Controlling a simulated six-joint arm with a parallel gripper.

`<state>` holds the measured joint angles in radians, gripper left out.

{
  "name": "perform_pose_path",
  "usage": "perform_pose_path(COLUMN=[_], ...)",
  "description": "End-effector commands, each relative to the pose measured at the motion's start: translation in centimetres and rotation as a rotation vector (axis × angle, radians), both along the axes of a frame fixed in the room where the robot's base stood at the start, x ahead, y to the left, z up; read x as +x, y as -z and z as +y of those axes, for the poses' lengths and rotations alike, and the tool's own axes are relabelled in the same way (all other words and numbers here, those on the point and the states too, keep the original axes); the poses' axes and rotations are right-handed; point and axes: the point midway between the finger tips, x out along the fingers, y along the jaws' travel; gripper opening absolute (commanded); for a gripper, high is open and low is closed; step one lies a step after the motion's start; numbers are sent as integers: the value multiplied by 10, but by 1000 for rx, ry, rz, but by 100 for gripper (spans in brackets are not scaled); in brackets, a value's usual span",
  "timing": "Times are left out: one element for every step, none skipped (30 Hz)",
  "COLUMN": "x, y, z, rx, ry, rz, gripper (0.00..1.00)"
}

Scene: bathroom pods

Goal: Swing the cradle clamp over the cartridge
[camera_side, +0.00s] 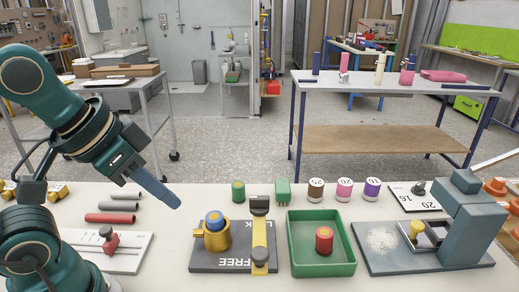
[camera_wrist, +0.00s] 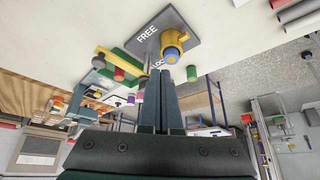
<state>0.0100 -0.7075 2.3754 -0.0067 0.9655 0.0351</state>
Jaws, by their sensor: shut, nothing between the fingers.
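The yellow cradle (camera_side: 216,238) stands on a dark plate (camera_side: 205,263) marked FREE, with a second, partly hidden word at the far right. A blue-topped cartridge (camera_side: 214,218) stands upright in the cradle. The clamp (camera_side: 260,236), a yellow bar with a dark end, lies along the plate's right side, beside the cradle and not over the cartridge. My gripper (camera_side: 176,203) is shut and empty, in the air left of the cradle. In the wrist view, its fingers (camera_wrist: 164,78) point toward the cradle (camera_wrist: 176,38) and cartridge (camera_wrist: 171,56), apart from them.
A green tray (camera_side: 345,268) with a red cylinder (camera_side: 324,239) stands right of the plate. A grey fixture (camera_side: 460,225) is farther right. A red-handled slide (camera_side: 108,241) and several rods (camera_side: 112,218) lie left. Several small cylinders (camera_side: 316,189) stand behind the tray.

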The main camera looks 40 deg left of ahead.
Motion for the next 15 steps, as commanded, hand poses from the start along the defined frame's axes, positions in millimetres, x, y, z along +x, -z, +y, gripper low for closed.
perform_pose_path(x=[8,12,18,23,29,35,40,45,52,57,61,67,71,76,80], y=[-9,-15,-22,-27,-32,-38,-42,-45,-49,-51,-53,-55,-56,-57,-57], z=[-4,-6,-10,-14,-18,-24,-28,-33,-40,-46,-51,-59,-65,-71,-79], rx=[2,3,4,6,7,8,8,10,11,13,14,15,17,18,20], ry=[24,42,66,87,110,138,159,182,211,234,256,284,306,326,354], rz=[-1,0,4,7,10,16,21,28,35,40,46,54,62,68,76], gripper=[0,0,0,0,0,0,0,0,0,0,0,0,0,0,0])
